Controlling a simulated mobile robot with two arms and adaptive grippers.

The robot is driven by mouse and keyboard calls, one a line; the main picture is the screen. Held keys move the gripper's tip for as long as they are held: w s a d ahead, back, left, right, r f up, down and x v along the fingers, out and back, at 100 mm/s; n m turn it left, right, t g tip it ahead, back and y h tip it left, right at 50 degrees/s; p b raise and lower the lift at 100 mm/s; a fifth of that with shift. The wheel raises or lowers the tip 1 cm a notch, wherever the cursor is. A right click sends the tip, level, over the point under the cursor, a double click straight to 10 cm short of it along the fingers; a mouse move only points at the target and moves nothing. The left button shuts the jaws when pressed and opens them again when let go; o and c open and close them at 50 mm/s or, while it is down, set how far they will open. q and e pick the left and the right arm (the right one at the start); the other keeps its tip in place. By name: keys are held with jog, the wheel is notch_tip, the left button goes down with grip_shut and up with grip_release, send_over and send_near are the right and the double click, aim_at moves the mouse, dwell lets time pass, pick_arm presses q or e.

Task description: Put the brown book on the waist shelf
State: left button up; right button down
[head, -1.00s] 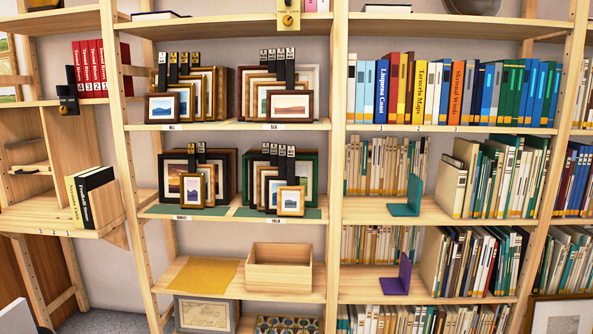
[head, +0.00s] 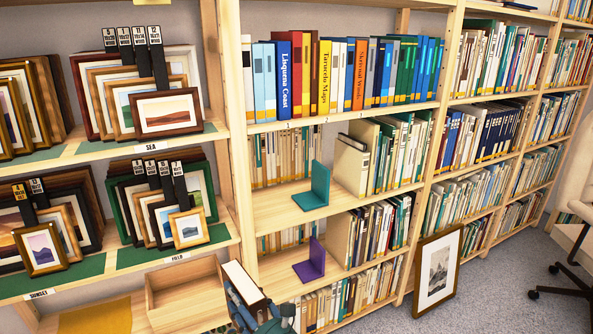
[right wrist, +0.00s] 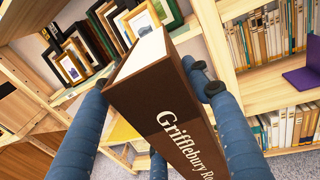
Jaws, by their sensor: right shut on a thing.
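The brown book (head: 243,282) is held upright at the bottom centre of the head view, its white page edge facing up. In the right wrist view the brown book (right wrist: 165,105) shows pale lettering starting "Grifflebury". My right gripper (head: 262,312) is shut on it, and the blue fingers (right wrist: 150,84) press both covers. The book is in front of the shelving, near the wooden box. A shelf (head: 285,208) with a teal bookend has bare board at its left; a lower shelf (head: 285,283) holds a purple bookend. Which one is the waist shelf is not marked. My left gripper is out of view.
An open wooden box (head: 180,290) and a yellow mat (head: 95,318) lie on the left lower shelf. The teal bookend (head: 314,188) and purple bookend (head: 310,262) stand beside free board. A framed print (head: 438,270) leans at the right. Open carpet lies further right.

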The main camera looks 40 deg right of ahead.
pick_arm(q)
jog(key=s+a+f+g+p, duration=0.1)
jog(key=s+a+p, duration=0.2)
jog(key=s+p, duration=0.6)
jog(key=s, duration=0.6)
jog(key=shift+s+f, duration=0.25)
pick_arm(e)
jog(key=w+d+r+m+h, duration=0.1)
jog(key=w+d+r, duration=0.2)
jog(key=d+r, duration=0.5)
jog(key=w+d+r+h, duration=0.2)
jog(key=w+d+r, duration=0.2)
jog(key=d+r, duration=0.5)
jog(key=d, duration=0.5)
jog(key=shift+w+d+m, duration=0.15)
jog(key=shift+d+m, duration=0.05)
jog(key=shift+m, duration=0.2)
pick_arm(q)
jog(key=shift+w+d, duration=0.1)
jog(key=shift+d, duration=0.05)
pick_arm(e)
jog(key=shift+r, duration=0.1)
